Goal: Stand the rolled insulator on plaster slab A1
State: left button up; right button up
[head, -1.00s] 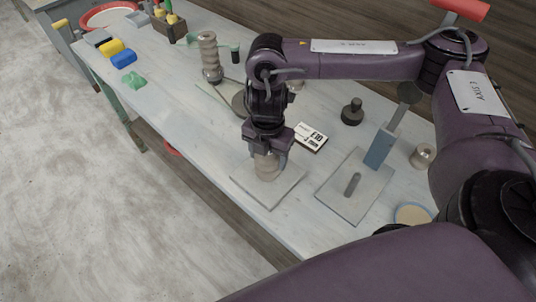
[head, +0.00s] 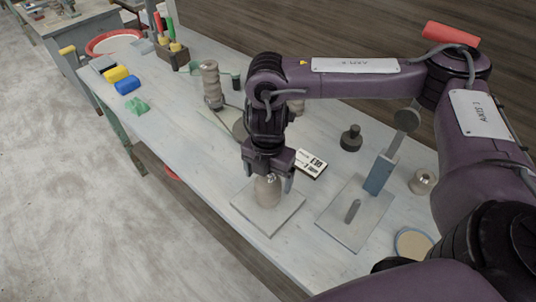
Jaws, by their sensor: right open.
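A beige-grey rolled insulator (head: 267,189) stands on a pale square plaster slab (head: 286,213) near the table's front edge. It looks upright. My right gripper (head: 267,179) is open above it, with its fingers down on either side of its upper part and a gap showing on the right. The gripper hides the insulator's top. I cannot read a mark on the slab. My left gripper is not in view.
A second slab (head: 338,226) with a grey peg and blue upright lies to the right. A tall ribbed piece (head: 211,84), a dark knob (head: 351,138) and a spool (head: 422,182) stand around. The table's left front is clear.

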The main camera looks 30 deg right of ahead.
notch_tip(320, 180, up, 9)
jog(key=shift+r+p, duration=0.2)
jog(key=shift+p, duration=0.45)
